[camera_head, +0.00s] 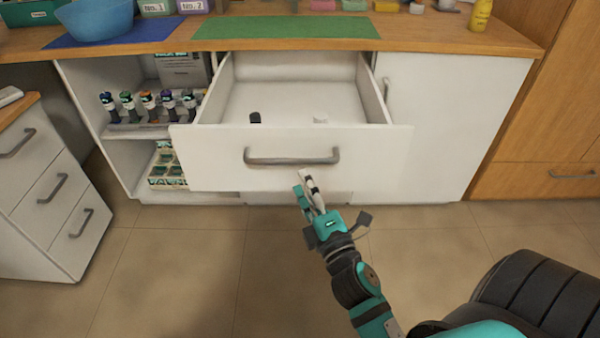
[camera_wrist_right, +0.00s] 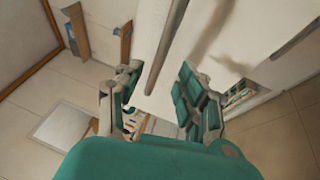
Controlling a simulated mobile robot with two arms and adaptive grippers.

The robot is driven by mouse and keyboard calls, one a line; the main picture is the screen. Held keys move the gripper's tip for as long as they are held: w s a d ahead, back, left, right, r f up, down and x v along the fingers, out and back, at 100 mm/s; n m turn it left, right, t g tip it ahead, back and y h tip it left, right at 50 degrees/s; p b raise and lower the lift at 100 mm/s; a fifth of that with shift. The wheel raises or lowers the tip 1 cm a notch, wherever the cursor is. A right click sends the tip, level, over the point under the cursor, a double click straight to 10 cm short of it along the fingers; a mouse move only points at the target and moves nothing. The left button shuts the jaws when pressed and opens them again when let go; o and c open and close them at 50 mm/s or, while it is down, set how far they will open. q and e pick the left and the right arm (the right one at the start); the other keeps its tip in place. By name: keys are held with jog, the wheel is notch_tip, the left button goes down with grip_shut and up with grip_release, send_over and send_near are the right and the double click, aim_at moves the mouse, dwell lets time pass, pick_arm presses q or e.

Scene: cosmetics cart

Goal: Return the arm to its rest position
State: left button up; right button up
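My right gripper (camera_head: 307,185) is in front of the open drawer (camera_head: 300,140), just below its grey handle (camera_head: 292,160). In the right wrist view the gripper (camera_wrist_right: 155,90) has its two teal-padded fingers apart, with nothing between them. The handle shows beyond the fingers in that view (camera_wrist_right: 165,50) and looks clear of them. The drawer is pulled well out of the white cabinet, with a small dark item (camera_head: 255,118) and a small white item (camera_head: 320,119) behind its front panel. My left gripper is not in view.
The wooden counter (camera_head: 430,30) above holds a blue bowl (camera_head: 95,18), a green mat (camera_head: 285,27) and a yellow bottle (camera_head: 480,14). Open shelves at left hold several small bottles. A white drawer unit (camera_head: 50,190) stands at far left. The tiled floor (camera_head: 190,270) before the cabinet is clear.

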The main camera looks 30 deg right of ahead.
jog(key=shift+s, duration=0.2)
jog(key=shift+f, duration=0.1)
jog(key=s+a+f+m+g+y, duration=0.15)
jog(key=f+m+g, duration=0.25)
jog(key=f, duration=0.7)
jog(key=s+a+f+m+g, duration=0.1)
jog(key=s+f+m+g, duration=0.2)
jog(key=f, duration=0.8)
jog(key=s+a+f+m+g, duration=0.1)
jog(key=s+f+m+g, duration=0.25)
jog(key=f, duration=0.75)
jog(key=s+a+f+m+g+y, duration=0.25)
jog(key=s+f+m+g, duration=0.35)
jog(key=s+f, duration=0.7)
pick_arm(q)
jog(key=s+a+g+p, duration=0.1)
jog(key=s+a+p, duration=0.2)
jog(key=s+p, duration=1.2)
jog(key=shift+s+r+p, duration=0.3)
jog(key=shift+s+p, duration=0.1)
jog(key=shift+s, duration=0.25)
pick_arm(e)
jog(key=s+d+r+n+g, duration=0.1)
jog(key=s, duration=0.7)
jog(key=s+d+n+g, duration=0.1)
jog(key=s, duration=0.7)
jog(key=shift+s+d+r+h, duration=0.15)
jog(key=shift+d+r+h, duration=0.15)
jog(key=shift+r+h, duration=0.1)
